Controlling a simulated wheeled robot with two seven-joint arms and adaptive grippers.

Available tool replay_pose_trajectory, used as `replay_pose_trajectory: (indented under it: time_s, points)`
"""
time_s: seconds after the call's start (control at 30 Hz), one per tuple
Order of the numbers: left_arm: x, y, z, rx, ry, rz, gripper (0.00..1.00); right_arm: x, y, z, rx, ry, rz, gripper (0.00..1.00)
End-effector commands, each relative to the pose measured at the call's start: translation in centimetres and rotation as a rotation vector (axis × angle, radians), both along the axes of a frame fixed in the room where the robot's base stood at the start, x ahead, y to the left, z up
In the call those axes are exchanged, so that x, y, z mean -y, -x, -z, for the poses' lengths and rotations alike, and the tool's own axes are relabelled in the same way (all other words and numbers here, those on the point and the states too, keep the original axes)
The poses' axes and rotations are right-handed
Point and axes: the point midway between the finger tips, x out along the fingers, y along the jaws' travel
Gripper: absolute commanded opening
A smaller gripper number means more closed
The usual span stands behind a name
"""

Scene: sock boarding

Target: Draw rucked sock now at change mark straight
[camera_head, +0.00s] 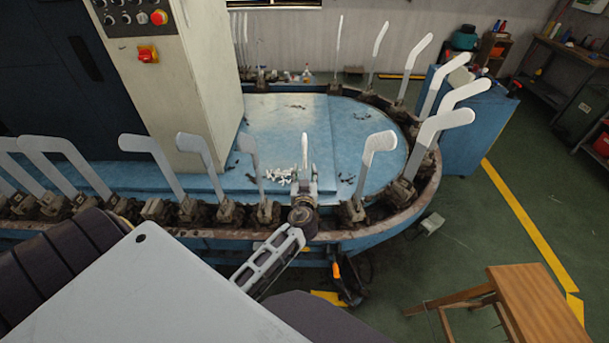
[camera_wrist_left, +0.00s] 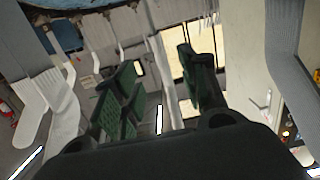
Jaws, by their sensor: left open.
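Pale foot-shaped boards stand upright around the oval track, several with light grey covers that look like socks, such as one at the right (camera_head: 445,122). My left gripper (camera_head: 305,172) is over the near side of the track, open and empty, just below an edge-on board (camera_head: 304,148). In the left wrist view its green-padded fingers (camera_wrist_left: 160,68) are apart. A ribbed grey sock on a board (camera_wrist_left: 292,50) is close on the right there, and a paler one (camera_wrist_left: 62,98) is on the left. I cannot tell which sock is rucked, and no change mark is clear. My right gripper is not in view.
The blue platform (camera_head: 290,115) inside the track holds a small white pile (camera_head: 279,176) and dark scraps. A control cabinet (camera_head: 160,75) with red buttons stands at the left. A wooden stool (camera_head: 535,300) is at the lower right.

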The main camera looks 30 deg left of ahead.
Motion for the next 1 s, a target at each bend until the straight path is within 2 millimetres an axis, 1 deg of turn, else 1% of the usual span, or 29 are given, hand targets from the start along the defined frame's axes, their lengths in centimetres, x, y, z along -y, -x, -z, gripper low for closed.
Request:
replay_pose_trajectory:
  time_s: [0.33,1.0]
  points:
    - [-1.1,-1.7,0.2,-0.001,-0.002,0.0,0.43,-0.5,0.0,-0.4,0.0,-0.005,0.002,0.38]
    - [-3.2,-5.1,0.7,-0.001,0.0,-0.001,0.43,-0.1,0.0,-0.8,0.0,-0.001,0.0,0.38]
